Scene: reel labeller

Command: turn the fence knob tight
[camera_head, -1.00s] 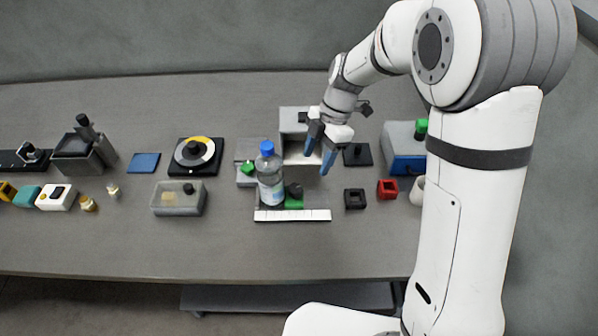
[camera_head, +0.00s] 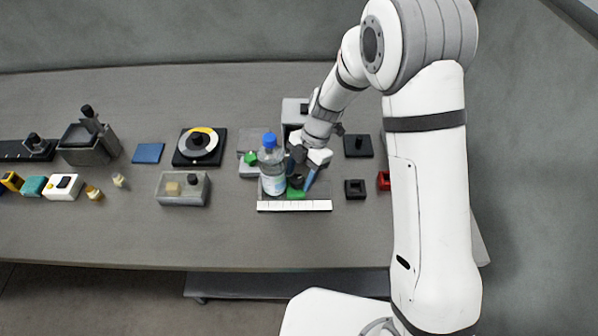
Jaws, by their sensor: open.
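The dark fence knob (camera_head: 296,181) sits above a green block (camera_head: 296,194), just behind a white ruled strip (camera_head: 295,206). One finger shows right of the knob; the other is partly hidden behind the bottle. I cannot tell whether the fingers touch the knob. A clear bottle with a blue cap (camera_head: 271,170) stands upright close to the left of the knob and gripper.
A grey box with a green button (camera_head: 251,160) is behind the bottle. A black square socket (camera_head: 355,189) and a black plate with a knob (camera_head: 357,146) lie to the right. A clear lidded box (camera_head: 183,188) is left. Bare table lies in front.

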